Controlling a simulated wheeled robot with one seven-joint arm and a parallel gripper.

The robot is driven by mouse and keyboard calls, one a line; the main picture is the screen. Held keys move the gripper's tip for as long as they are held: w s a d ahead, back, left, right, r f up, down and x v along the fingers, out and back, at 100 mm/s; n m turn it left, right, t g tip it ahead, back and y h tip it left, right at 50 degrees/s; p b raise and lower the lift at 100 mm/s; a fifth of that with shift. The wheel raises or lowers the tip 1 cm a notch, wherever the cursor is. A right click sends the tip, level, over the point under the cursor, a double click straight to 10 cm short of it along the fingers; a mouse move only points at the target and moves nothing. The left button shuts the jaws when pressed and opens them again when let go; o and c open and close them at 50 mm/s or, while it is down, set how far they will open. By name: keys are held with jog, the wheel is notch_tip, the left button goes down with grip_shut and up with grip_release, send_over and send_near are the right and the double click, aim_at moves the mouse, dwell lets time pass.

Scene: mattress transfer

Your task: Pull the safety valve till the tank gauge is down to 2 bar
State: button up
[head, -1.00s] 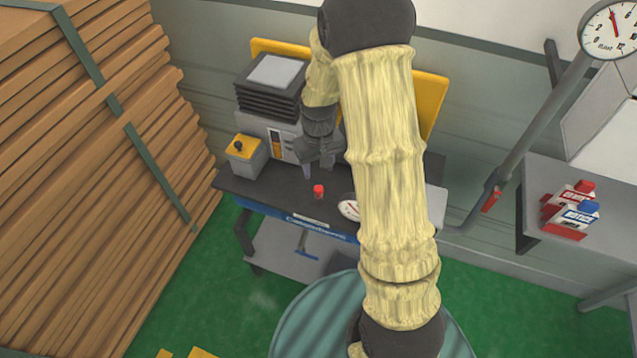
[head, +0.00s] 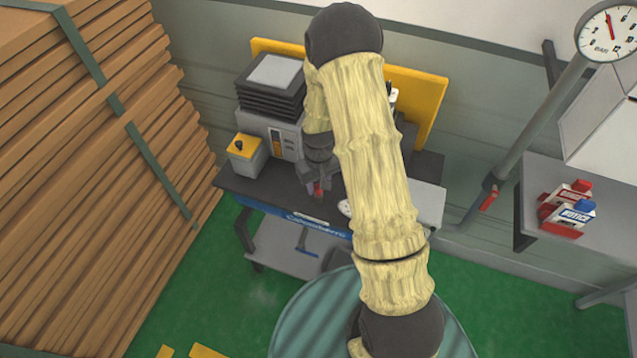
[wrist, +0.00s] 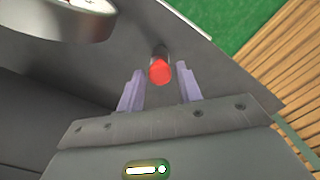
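The small red-capped valve (head: 318,188) stands on the dark top of the cart. In the wrist view the red cap (wrist: 160,70) shows between and slightly beyond the fingertips of my gripper (wrist: 160,77). The gripper is open, with a gap on both sides of the cap. In the head view my gripper (head: 314,184) is low over the valve. A white round gauge (head: 345,208) on the cart is partly hidden by my arm. Its rim (wrist: 75,15) shows at the upper left of the wrist view, its reading not visible.
A larger dial marked bar (head: 608,32) tops a grey pipe with a red lever (head: 488,200). A grey machine (head: 275,135) and yellow-topped box (head: 246,150) stand behind the valve. Stacked boards (head: 90,180) fill the left.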

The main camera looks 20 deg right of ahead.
aim_at(318, 187)
grip_shut()
jog(key=shift+w+r+p, duration=0.15)
jog(key=shift+r+p, duration=0.2)
jog(key=shift+r, duration=0.5)
jog(key=shift+o, duration=1.7)
grip_release()
jog(key=shift+d, duration=0.1)
jog(key=shift+f, duration=0.1)
jog(key=shift+s, duration=0.2)
jog(key=shift+w+r, duration=0.1)
jog(key=shift+r, duration=0.55)
notch_tip(318, 187, up, 16)
jog(key=b, duration=0.2)
jog(key=shift+b, duration=0.35)
